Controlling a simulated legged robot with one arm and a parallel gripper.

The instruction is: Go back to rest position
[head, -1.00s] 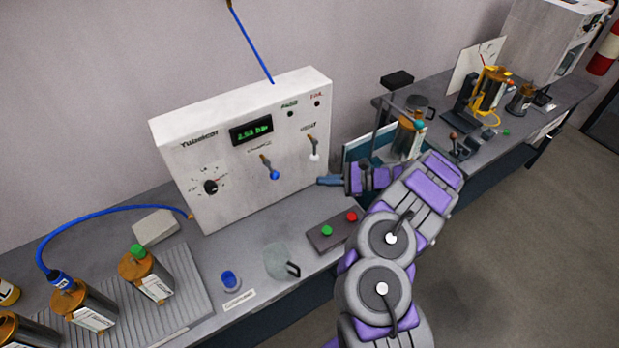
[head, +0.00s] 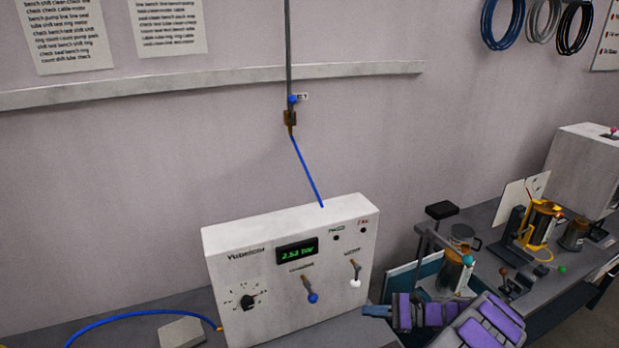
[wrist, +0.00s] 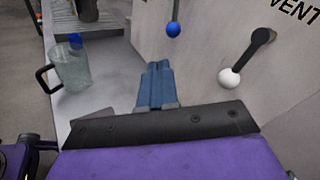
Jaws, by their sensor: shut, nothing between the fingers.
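My gripper (head: 377,311) is at the lower right of the head view, beside the right end of the white test box (head: 235,256). It is shut and empty, and its blue fingers (wrist: 156,86) lie together in the wrist view. The box has a green display (head: 297,252), a dial, a blue-knobbed lever (head: 312,297) and a white-knobbed lever (head: 355,283). In the wrist view the blue knob (wrist: 173,30) is beyond the fingertips and the white knob (wrist: 229,78) is to their right. The fingers appear apart from both knobs.
A clear jug (wrist: 71,70) with a dark handle and a blue cap (wrist: 75,41) stand on the bench to the left in the wrist view. A blue tube (head: 307,172) runs up from the box.

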